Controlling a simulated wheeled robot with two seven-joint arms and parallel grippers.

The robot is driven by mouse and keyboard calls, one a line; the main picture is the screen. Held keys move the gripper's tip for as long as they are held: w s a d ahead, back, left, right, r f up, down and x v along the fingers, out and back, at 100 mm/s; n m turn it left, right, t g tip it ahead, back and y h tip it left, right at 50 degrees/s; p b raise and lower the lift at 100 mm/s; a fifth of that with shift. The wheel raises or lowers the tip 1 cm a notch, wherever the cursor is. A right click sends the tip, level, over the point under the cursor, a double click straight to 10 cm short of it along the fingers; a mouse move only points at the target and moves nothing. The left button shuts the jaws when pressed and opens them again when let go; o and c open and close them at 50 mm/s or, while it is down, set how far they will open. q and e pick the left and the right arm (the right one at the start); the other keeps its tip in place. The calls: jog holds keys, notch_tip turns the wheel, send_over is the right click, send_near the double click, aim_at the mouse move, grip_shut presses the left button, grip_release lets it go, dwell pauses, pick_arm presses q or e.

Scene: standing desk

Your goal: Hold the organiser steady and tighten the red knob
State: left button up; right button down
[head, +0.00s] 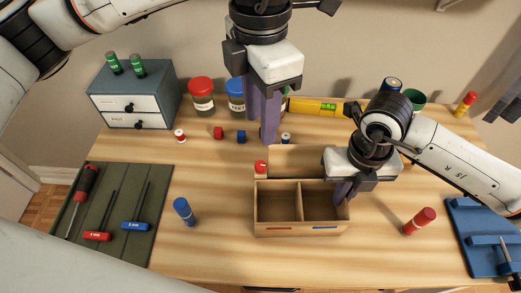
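The wooden organiser (262,228) stands on the desk at front centre, with two open compartments and a raised back panel. A red knob (261,167) sits at its back left corner. My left gripper (267,138) hangs above and behind the knob with its purple fingers pointing down, apart from the knob. The two fingers overlap in view, so their gap is unclear. My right gripper (342,200) is down at the organiser's right end, its fingers at the right wall. The gripper body hides part of that end, and I cannot tell whether the fingers pinch the wall.
A green tray (158,190) with screwdrivers lies left, a blue tray (470,235) right. A blue cylinder (184,211) and a red cylinder (419,221) flank the organiser. A drawer unit (130,92), jars (202,92) and a yellow level (313,107) are behind.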

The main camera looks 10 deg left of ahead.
aim_at(261, 165)
pick_arm(q)
jog(key=shift+n, duration=0.6)
notch_tip(261, 165, down, 12)
jog(key=shift+f, duration=0.1)
jog(key=shift+c, duration=0.4)
grip_shut()
jog(key=shift+m, duration=3)
